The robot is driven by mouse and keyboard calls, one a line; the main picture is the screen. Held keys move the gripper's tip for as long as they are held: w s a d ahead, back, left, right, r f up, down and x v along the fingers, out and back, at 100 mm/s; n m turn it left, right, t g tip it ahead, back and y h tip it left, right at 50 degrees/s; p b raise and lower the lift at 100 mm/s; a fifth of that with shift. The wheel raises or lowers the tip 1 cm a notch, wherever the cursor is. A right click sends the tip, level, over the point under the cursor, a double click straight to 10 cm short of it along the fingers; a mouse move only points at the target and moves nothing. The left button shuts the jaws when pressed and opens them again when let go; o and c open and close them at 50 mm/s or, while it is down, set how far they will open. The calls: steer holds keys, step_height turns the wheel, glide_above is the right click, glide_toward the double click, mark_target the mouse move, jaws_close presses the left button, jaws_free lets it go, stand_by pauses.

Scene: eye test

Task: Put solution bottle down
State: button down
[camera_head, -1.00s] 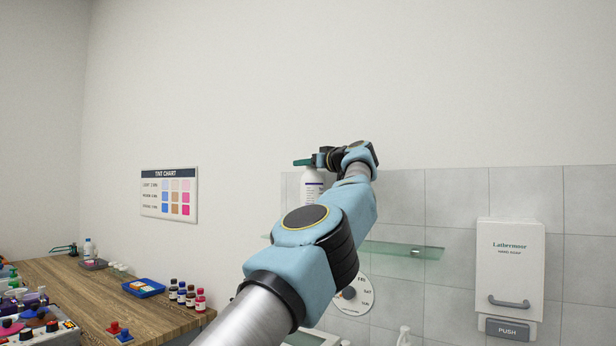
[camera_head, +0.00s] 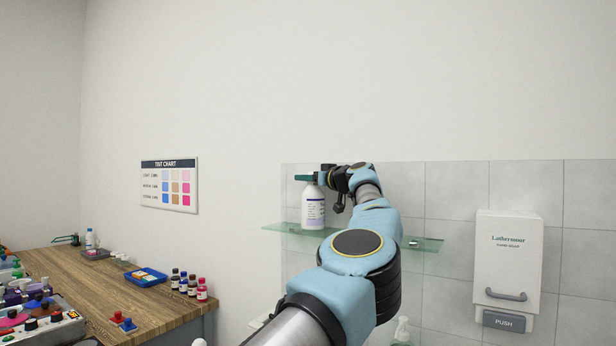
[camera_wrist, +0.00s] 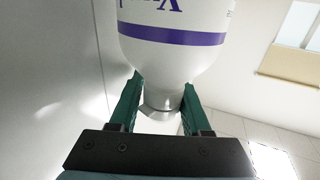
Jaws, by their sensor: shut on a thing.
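The solution bottle (camera_head: 313,208) is white with a printed label and a dark band, and it is upright. My gripper (camera_head: 307,178) has green fingers, shut around the bottle's neck at its top. The bottle's base is at the glass shelf (camera_head: 283,230) on the tiled wall; I cannot tell whether it touches the shelf. In the wrist view, the bottle (camera_wrist: 175,45) fills the top middle, with a purple band, and its neck lies between the fingers of my gripper (camera_wrist: 162,97). My arm covers the middle of the shelf.
A white soap dispenser (camera_head: 508,265) hangs on the tiles to the right. A tint chart (camera_head: 169,185) is on the wall at left. Below it, a wooden counter (camera_head: 80,275) holds small bottles (camera_head: 188,284) and a blue tray (camera_head: 145,278).

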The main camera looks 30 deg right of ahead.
steer(key=shift+f, duration=0.1)
steer(key=c, duration=0.6)
jaws_free()
steer(key=shift+c, duration=0.2)
steer(key=s+d+b, duration=0.1)
steer(key=s+b, duration=0.5)
steer(key=s, duration=0.6)
steer(key=shift+d, duration=0.3)
steer(key=shift+w, duration=0.1)
